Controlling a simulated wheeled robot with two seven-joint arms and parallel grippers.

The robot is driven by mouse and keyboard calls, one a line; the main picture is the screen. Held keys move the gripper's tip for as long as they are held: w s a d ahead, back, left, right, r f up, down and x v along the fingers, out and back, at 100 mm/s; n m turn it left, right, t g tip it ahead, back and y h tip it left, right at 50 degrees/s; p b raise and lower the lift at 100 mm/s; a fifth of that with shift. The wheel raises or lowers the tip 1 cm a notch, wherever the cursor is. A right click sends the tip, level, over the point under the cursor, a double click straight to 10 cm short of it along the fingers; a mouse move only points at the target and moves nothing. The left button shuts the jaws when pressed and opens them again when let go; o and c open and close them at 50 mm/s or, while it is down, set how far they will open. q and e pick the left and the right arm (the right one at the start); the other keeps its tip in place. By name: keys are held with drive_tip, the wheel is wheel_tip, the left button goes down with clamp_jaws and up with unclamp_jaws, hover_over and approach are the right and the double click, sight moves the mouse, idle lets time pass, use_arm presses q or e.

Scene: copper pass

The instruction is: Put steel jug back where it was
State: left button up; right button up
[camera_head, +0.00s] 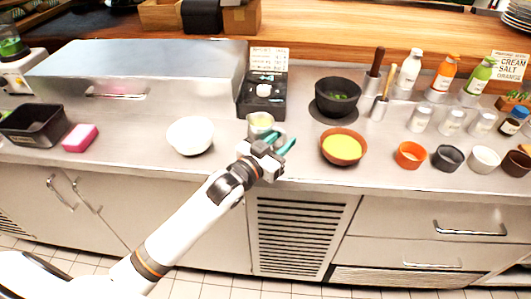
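A small metal-looking vessel with pale yellowish contents (260,121) stands upright on the steel counter and looks like the steel jug. My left gripper (281,142) is at the counter's front edge, just in front and to the right of it. Its two teal fingers look spread, with nothing seen between them. The gripper partly hides the vessel's lower part, and I cannot tell whether they touch. My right gripper is not in view.
A white bowl (191,136) stands to the left and a terracotta bowl with yellow contents (343,160) to the right. Behind are a black scale-like box (262,99) and a dark bowl (338,110). Small cups and bottles crowd the right. Counter between the pink sponge (80,139) and white bowl is clear.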

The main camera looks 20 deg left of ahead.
use_arm(q)
drive_tip(key=b+v, duration=0.1)
drive_tip(key=v, duration=1)
drive_tip(key=shift+w+r, duration=0.1)
